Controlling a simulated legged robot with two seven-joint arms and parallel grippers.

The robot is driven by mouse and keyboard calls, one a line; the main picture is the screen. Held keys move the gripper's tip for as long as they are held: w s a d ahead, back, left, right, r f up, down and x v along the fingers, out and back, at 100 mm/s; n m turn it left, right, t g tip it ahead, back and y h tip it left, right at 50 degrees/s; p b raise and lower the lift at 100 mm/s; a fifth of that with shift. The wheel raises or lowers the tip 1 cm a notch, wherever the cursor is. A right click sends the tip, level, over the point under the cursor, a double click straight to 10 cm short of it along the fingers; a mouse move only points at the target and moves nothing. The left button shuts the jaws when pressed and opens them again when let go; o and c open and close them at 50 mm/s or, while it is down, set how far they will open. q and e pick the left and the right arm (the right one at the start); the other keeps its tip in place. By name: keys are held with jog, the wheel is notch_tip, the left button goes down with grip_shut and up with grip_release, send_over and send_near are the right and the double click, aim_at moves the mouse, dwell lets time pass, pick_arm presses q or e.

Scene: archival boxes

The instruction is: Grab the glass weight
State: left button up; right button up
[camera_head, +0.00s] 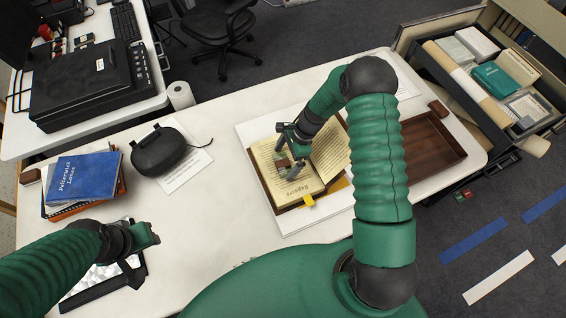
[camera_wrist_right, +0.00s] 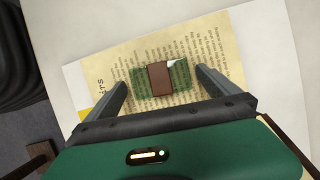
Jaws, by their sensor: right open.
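The glass weight (camera_wrist_right: 178,76) is a clear greenish block with a brown band or core, lying on the printed page of an open book (camera_wrist_right: 105,72). In the head view the book (camera_head: 322,182) lies on the white table, and the weight is mostly hidden by my right gripper (camera_head: 290,166). In the wrist view my right gripper (camera_wrist_right: 162,82) is open, with one finger on each side of the weight and a visible gap at both sides. My left gripper (camera_head: 148,238) is at the lower left, over a dark-framed item; its fingers are unclear.
A brown wooden tray (camera_head: 432,138) lies right of the book. A black case (camera_head: 158,152) and stacked books with a blue one (camera_head: 82,178) on top stand left. An open drawer (camera_head: 470,85) with boxes is at upper right. The table's middle is clear.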

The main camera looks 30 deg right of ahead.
jog(key=shift+w+a+f, duration=0.1)
jog(key=shift+a+f, duration=0.05)
jog(key=shift+f, duration=0.2)
jog(key=c, duration=1.5)
jog(key=shift+c, duration=0.3)
jog(key=shift+r, duration=0.15)
